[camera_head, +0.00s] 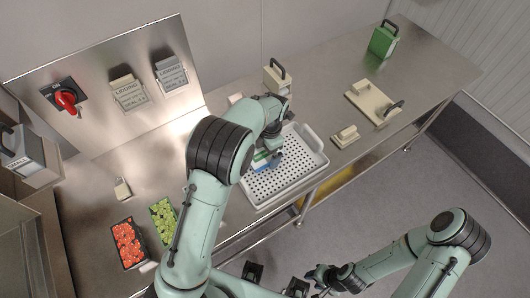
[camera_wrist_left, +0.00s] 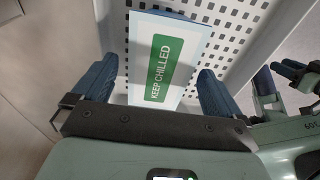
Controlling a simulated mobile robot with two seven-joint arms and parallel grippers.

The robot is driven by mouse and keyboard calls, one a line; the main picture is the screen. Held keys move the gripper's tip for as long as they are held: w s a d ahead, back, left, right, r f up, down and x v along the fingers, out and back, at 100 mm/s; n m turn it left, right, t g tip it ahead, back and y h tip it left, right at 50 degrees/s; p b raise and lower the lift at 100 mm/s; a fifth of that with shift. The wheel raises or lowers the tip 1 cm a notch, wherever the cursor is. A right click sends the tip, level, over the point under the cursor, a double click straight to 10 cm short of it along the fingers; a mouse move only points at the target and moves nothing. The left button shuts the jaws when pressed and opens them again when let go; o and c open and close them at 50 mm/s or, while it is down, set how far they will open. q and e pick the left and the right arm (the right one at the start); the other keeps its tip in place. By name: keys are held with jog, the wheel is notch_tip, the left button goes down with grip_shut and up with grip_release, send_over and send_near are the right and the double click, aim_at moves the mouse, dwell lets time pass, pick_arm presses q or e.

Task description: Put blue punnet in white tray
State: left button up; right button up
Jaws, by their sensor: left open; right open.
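The blue punnet (camera_head: 268,165) is inside the white tray (camera_head: 314,158), towards its left part in the head view. In the left wrist view the punnet (camera_wrist_left: 168,62) shows a pale blue-white face with a green KEEP CHILLED label. My left gripper (camera_head: 266,152) is open right above the punnet. In the wrist view its blue fingers (camera_wrist_left: 157,82) stand apart on either side of the punnet, with gaps visible. The arm hides part of the punnet in the head view. My right gripper (camera_head: 322,277) is open, low at the front over the floor, away from the tray.
A red-filled punnet (camera_head: 129,243) and a green-filled punnet (camera_head: 163,219) stand on the steel bench at left. A cream block with a handle (camera_head: 277,78) stands behind the tray. Cream plates (camera_head: 372,103) and a green case (camera_head: 383,40) are to the right.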

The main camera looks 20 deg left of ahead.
pick_arm(q)
notch_tip(320, 180, up, 10)
jog(key=w+p, duration=0.1)
jog(key=shift+d+r, duration=0.2)
jog(key=shift+d, duration=0.15)
dwell(0.3)
